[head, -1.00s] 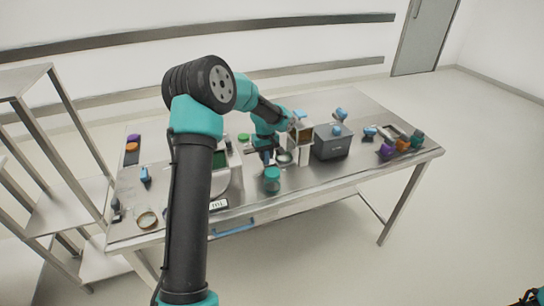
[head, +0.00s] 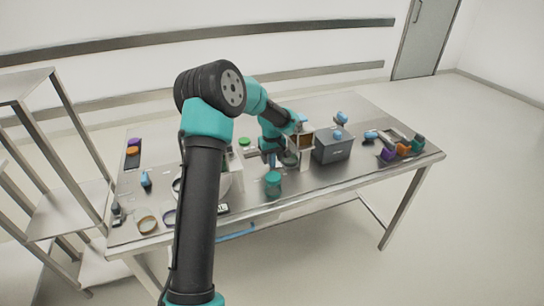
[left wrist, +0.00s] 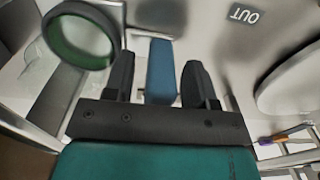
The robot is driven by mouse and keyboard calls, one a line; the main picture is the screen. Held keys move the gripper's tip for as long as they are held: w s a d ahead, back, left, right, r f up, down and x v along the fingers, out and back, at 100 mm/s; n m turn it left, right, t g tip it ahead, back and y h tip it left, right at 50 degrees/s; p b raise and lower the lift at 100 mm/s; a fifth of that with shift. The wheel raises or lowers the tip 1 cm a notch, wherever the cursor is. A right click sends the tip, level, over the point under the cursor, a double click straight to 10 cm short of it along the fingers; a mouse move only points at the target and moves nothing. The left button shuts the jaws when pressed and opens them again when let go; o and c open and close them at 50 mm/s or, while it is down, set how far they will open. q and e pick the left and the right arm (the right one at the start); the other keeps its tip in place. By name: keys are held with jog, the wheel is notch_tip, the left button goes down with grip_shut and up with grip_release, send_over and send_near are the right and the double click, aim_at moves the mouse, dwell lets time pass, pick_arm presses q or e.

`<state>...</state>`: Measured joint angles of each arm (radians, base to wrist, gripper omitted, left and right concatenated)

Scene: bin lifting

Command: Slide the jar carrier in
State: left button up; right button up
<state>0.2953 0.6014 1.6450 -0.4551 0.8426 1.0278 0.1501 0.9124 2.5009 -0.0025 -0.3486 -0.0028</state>
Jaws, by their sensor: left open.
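My left gripper (head: 272,158) is over the middle of the table, partly hidden by its own wrist. In the left wrist view its two dark fingers (left wrist: 158,80) are apart, with a blue upright bar (left wrist: 160,68) showing between them. I cannot tell whether the bar is the jar carrier's handle or whether the fingers touch it. A green-lidded jar (head: 273,181) stands on the table just in front of the gripper. A green ring (left wrist: 80,38) shows at the upper left of the wrist view. The jar carrier itself is not clear. My right gripper is out of view.
A pale box with a brown opening (head: 301,140) and a dark grey bin (head: 333,151) stand right of the gripper. Several coloured pieces lie at the table's right end. A shelf rack (head: 60,180) stands left. The front right tabletop (head: 345,177) is clear.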

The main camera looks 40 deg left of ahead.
pick_arm(q)
jog(key=shift+r, duration=0.1)
notch_tip(320, 180, up, 17)
jog(key=shift+r, duration=0.15)
dwell(0.4)
jog(key=shift+c, duration=0.4)
